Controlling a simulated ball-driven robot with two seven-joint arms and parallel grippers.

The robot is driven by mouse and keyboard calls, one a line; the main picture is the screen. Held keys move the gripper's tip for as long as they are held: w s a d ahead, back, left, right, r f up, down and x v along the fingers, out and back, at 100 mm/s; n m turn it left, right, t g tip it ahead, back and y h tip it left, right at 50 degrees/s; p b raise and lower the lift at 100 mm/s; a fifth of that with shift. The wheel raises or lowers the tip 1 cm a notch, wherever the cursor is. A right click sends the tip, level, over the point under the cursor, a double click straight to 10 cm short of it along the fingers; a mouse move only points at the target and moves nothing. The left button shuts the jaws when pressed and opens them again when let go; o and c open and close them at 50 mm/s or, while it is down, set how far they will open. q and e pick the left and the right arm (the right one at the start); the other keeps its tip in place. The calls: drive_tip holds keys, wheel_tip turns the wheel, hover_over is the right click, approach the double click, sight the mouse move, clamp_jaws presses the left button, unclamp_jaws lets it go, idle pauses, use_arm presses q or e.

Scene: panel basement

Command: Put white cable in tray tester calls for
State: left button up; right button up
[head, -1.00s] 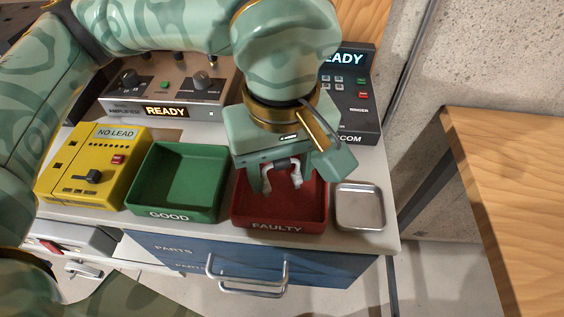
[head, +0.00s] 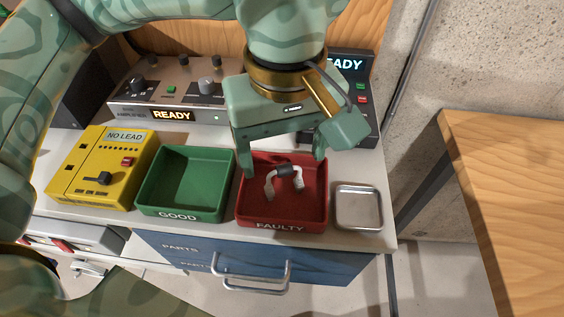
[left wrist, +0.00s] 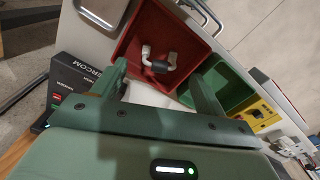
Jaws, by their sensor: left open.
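The white cable (head: 271,183), bent in an arch with a dark band at its middle, is in the red tray marked FAULTY (head: 282,217). It also shows in the left wrist view (left wrist: 172,58) inside the red tray. My left gripper (head: 283,172) is open above the red tray, its fingers apart on either side and clear of the cable. The green tray marked GOOD (head: 180,210) is empty. The yellow tester (head: 104,166) at the left shows NO LEAD. My right gripper is not in view.
A small empty metal dish (head: 358,207) stands right of the red tray. An amplifier (head: 165,95) reading READY and a dark intercom unit (head: 352,95) stand behind. A blue drawer with a handle (head: 252,284) is below the counter. A wooden table (head: 510,190) is at the right.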

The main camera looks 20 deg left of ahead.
sight(284, 167)
use_arm(q)
wheel_tip(284, 167, up, 8)
drive_tip(key=p, duration=0.1)
drive_tip(key=shift+p, duration=0.4)
